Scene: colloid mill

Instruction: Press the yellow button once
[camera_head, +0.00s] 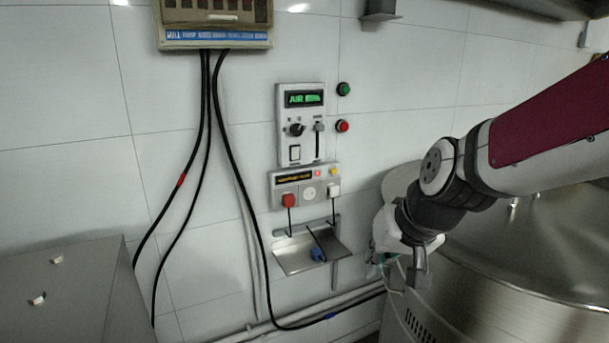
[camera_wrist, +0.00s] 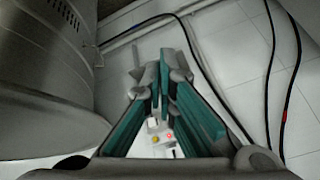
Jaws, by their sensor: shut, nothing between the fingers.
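The yellow button (camera_head: 333,172) is a small round spot at the upper right of the lower grey wall panel (camera_head: 280,191), just right of a small red light (camera_head: 318,173).
Above the panel is a control box (camera_head: 302,152) with a green display. A green button (camera_head: 344,89) and a red button (camera_head: 342,126) sit right of it. A metal shelf (camera_head: 290,262) juts out below. Black cables (camera_head: 240,150) hang left. The steel vessel (camera_head: 530,255) fills the right.

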